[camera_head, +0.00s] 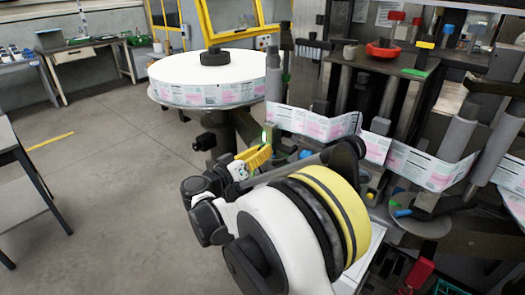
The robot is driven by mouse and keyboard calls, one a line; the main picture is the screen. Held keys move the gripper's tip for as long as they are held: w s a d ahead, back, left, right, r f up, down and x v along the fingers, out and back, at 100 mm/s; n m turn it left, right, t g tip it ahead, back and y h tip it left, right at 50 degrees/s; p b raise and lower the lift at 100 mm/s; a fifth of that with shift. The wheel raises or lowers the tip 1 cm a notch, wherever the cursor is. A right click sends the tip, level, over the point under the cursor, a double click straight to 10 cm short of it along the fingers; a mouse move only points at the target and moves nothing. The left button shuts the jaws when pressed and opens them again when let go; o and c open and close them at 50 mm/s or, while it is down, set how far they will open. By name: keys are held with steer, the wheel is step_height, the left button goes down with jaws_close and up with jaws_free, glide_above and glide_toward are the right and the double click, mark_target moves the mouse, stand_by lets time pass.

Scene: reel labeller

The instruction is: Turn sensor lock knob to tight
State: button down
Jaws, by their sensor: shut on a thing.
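My gripper (263,153), with yellow fingers, reaches up and to the right from my wrist to the labeller, just below the label strip (315,123). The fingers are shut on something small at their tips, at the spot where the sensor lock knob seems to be. The knob itself is too small and covered to make out, so its turn cannot be told. A small green light (265,138) shows just above the fingertips. My own arm fills the lower middle and hides part of the machine.
A large white label reel (208,71) lies on a round platter behind the gripper. A table (30,190) stands at the left edge. The floor (110,190) between is clear.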

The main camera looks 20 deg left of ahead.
steer(key=shift+m, duration=0.6)
steer(key=shift+f, duration=0.1)
steer(key=c, duration=1.2)
jaws_free()
steer(key=v, duration=1.2)
